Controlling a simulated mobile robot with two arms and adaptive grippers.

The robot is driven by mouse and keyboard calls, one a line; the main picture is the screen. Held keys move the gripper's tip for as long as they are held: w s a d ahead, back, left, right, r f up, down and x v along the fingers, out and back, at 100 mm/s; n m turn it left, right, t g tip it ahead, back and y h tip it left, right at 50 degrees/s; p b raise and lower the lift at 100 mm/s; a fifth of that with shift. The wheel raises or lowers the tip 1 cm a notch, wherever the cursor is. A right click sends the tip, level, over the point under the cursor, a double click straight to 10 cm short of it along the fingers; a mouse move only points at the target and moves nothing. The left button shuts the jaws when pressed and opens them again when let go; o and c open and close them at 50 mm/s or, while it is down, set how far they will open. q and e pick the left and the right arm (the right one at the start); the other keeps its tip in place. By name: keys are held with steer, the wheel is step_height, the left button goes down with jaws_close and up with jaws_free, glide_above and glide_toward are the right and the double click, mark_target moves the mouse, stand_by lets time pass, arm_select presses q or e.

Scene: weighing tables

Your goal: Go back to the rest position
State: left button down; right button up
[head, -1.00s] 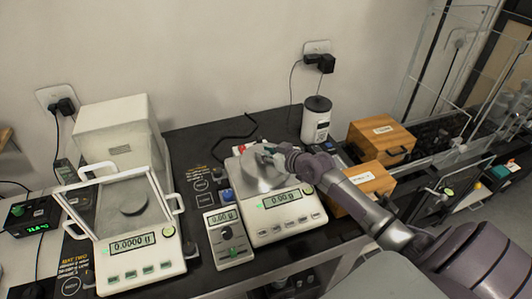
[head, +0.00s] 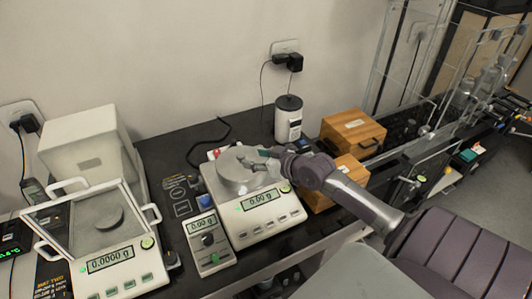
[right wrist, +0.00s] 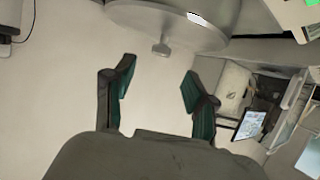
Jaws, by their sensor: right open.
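My right gripper (head: 262,160) is over the round metal pan (head: 232,178) of the middle balance (head: 262,222) in the head view. Its display reads about 0.00 g. In the right wrist view the two fingers of the right gripper (right wrist: 158,90) are apart with nothing between them. The underside of a round metal pan (right wrist: 170,20) shows beyond the fingertips there. My left gripper is not in view.
An analytical balance (head: 110,262) with a glass shield stands at left, a small meter (head: 208,245) beside the middle balance. Glass panels rise at far right.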

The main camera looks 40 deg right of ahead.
steer(key=shift+v, duration=2.25)
steer(key=shift+a, duration=0.1)
